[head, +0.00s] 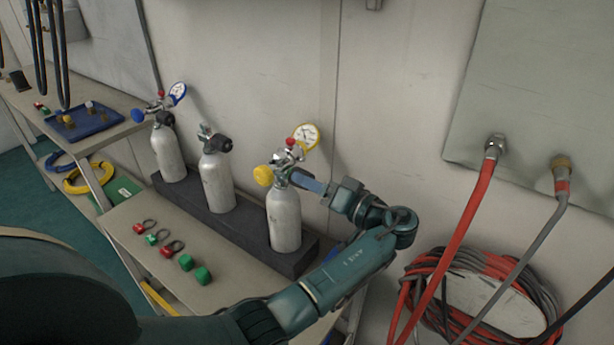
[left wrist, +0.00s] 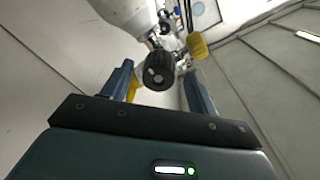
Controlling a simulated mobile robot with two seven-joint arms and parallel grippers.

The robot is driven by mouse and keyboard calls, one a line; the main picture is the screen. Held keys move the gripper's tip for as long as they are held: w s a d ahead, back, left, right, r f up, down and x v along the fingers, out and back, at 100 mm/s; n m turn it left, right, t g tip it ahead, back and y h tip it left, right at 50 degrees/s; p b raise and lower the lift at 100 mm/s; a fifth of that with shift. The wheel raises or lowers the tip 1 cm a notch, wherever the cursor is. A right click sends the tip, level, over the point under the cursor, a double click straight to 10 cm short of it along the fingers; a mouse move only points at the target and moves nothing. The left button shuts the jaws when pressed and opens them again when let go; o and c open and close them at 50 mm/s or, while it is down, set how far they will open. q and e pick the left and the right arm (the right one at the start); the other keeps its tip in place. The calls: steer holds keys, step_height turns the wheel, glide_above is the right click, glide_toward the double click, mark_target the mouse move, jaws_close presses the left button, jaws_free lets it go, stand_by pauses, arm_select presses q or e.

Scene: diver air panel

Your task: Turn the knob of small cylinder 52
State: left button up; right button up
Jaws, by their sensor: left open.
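Three pale small cylinders stand upright in a dark rack (head: 225,225). The left cylinder (head: 168,155) has a blue knob, the middle cylinder (head: 217,184) a black knob (head: 223,143), the right cylinder (head: 284,220) a yellow knob (head: 263,175) and yellow-rimmed gauge (head: 306,136). I cannot read which one is 52. My left gripper (head: 298,176) is at the right cylinder's valve, on its right side. In the left wrist view the left gripper (left wrist: 158,88) is open, with a ribbed black knob (left wrist: 158,71) between and just beyond its fingers; I cannot tell whether they touch. My right gripper is not in view.
The bench (head: 135,215) holds several small red and green fittings in front of the rack. A blue tray (head: 85,123) lies at the far left. The wall is close behind the cylinders. Red and grey hoses (head: 440,275) hang at the right.

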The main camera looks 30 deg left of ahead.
arm_select(q)
steer(key=shift+w+a, duration=0.15)
steer(key=shift+a, duration=0.65)
steer(key=shift+c, duration=0.2)
steer(key=c, duration=1)
